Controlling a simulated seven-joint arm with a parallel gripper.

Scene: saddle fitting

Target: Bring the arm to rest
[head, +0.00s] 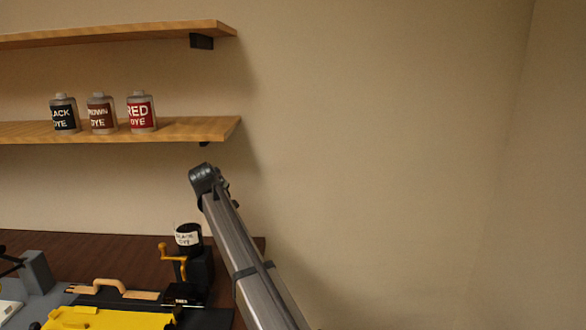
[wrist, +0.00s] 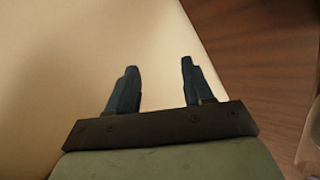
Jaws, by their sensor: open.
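My gripper (wrist: 158,75) shows in the wrist view with its two dark fingers apart and nothing between them. Behind the fingers are a plain beige wall and, at the right, a dark brown wooden surface. In the head view my arm rises from the bottom, right of the bench. My gripper cannot be made out in the head view.
A dark wooden bench (head: 110,252) at lower left holds a yellow piece (head: 105,319), a wooden-handled tool (head: 110,288) and a black device with a labelled pot (head: 188,238). Dye bottles (head: 102,113) stand on the lower shelf (head: 190,130). The wall at right is bare.

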